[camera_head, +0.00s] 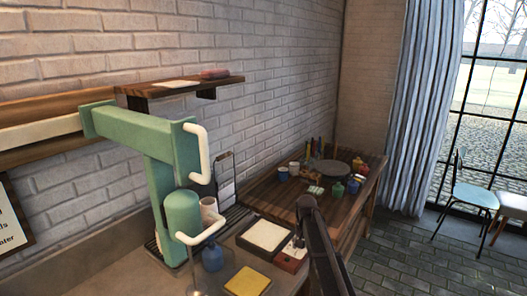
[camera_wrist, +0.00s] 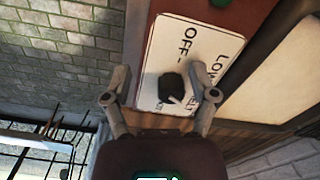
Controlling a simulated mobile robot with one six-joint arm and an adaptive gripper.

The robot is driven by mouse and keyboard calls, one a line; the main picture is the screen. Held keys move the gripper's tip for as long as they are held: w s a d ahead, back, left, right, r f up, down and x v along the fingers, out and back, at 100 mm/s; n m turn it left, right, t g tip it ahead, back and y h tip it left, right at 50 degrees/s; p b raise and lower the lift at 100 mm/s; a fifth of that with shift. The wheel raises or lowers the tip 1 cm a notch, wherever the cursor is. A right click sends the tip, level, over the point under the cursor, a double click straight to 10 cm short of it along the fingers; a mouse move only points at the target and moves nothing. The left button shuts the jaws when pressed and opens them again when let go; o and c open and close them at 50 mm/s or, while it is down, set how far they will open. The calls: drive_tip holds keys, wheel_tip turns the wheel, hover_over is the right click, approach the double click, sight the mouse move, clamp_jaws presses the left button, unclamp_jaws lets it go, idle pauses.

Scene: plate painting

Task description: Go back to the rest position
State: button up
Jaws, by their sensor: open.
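My gripper (camera_wrist: 161,97) is open in the wrist view, its two grey fingers spread wide. Beyond and between the fingers is a white label panel (camera_wrist: 160,45) with the words OFF and LOW; more lettering is partly covered. A dark knob (camera_wrist: 171,88) with a light pointer sits on the panel, and no finger appears to touch it. In the head view my dark arm (camera_head: 325,250) reaches up from the bottom edge near a small red-brown box (camera_head: 289,264). I cannot make out the fingertips there.
A green machine (camera_head: 160,190) with pale handles stands left of my arm. Close by are a blue bottle (camera_head: 212,257), a yellow block (camera_head: 247,282) and a white-topped tray (camera_head: 265,235). Behind, a wooden table (camera_head: 262,190) holds paint pots and a dark plate (camera_head: 330,172).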

drive_tip(key=s+r+n+p, duration=0.2)
drive_tip(key=s+r+n, duration=0.1)
drive_tip(key=s, duration=2.3)
drive_tip(key=shift+s+d+n+p, duration=0.15)
drive_tip(key=shift+d+n+p, duration=0.15)
drive_tip(key=shift+n+p, duration=0.1)
